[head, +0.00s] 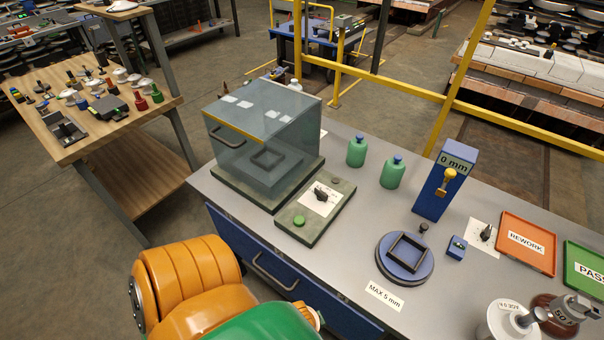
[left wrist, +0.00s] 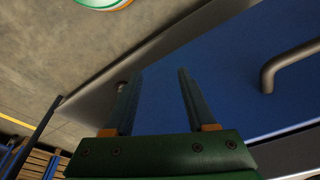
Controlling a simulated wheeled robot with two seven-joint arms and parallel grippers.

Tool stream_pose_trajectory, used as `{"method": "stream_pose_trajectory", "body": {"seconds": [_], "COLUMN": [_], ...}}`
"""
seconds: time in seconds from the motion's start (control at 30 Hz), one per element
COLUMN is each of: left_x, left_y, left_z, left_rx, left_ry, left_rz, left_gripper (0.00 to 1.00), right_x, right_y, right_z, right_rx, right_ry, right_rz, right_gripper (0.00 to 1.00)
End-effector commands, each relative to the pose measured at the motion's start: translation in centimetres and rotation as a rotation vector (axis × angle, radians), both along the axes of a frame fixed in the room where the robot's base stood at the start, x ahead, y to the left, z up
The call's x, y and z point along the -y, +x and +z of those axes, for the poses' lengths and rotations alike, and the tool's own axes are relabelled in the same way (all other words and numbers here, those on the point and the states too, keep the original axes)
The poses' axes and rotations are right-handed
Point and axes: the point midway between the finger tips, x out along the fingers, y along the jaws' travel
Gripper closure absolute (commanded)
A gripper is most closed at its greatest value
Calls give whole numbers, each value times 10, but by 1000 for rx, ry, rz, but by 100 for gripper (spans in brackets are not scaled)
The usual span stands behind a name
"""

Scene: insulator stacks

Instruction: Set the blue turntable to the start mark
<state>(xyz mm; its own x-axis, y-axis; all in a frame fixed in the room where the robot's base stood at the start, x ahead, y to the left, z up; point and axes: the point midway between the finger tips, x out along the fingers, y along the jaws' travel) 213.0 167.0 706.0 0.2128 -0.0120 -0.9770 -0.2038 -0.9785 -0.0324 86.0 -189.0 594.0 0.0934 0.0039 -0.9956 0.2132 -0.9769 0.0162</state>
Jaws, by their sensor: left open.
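The blue turntable (head: 400,277) is a round disc on the grey bench, in the right half of the head view. A dark square frame (head: 391,260) lies on top of it, and a small black knob (head: 423,228) stands at its back edge. I cannot make out a start mark on it. My left gripper (left wrist: 158,76) is open and empty in the left wrist view, its two fingers in front of the blue bench front. The turntable is not in that view. In the head view my left arm is at the bottom, with its gripper hidden. My right gripper is not in view.
Behind the turntable stands a blue gauge post (head: 441,190) reading 0 mm. A blue button box (head: 456,248) and a REWORK tray (head: 527,243) are to its right, a MAX 5 mm label (head: 384,296) in front. A glass-covered box (head: 262,130) and control panel (head: 316,212) are left. Drawer handles protrude from the bench.

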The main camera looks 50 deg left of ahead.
Motion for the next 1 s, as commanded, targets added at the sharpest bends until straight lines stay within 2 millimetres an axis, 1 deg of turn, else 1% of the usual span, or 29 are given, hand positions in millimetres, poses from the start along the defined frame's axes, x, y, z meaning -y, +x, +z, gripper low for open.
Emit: {"method": "stream_pose_trajectory", "body": {"seconds": [0.03, 0.1, 0.2, 0.3, 0.4, 0.5, 0.73, 0.77, 0.8, 0.87, 0.9, 0.97, 1.0], "left_x": [0, -1, -2, -3, -4, -4, -5, -5, -5, -5, -5, -5, -5], "left_y": [-5, -11, -20, -28, -33, -36, -37, -37, -37, -37, -37, -37, -39], "left_z": [-19, -37, -59, -77, -86, -91, -91, -90, -90, -90, -90, -91, -93], "left_rx": [-10, -20, -32, -42, -45, -48, -48, -48, -48, -48, -48, -49, -50], "left_ry": [-2, -5, -5, -6, -5, -5, -5, -5, -5, -5, -5, -4, -4], "left_rz": [6, 12, 14, 14, 13, 12, 12, 12, 12, 12, 12, 11, 11], "left_gripper": [44, 44, 44, 44, 44, 44, 44, 46, 57, 73, 84, 100, 100], "right_x": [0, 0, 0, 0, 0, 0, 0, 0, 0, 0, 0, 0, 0], "right_y": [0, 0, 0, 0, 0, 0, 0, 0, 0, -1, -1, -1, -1], "right_z": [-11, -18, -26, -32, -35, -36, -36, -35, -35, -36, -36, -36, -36], "right_rx": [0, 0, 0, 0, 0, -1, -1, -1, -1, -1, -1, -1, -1], "right_ry": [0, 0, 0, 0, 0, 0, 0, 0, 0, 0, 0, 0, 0], "right_rz": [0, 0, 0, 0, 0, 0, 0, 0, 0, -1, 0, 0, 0], "right_gripper": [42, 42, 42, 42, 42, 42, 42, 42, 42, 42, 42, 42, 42]}}
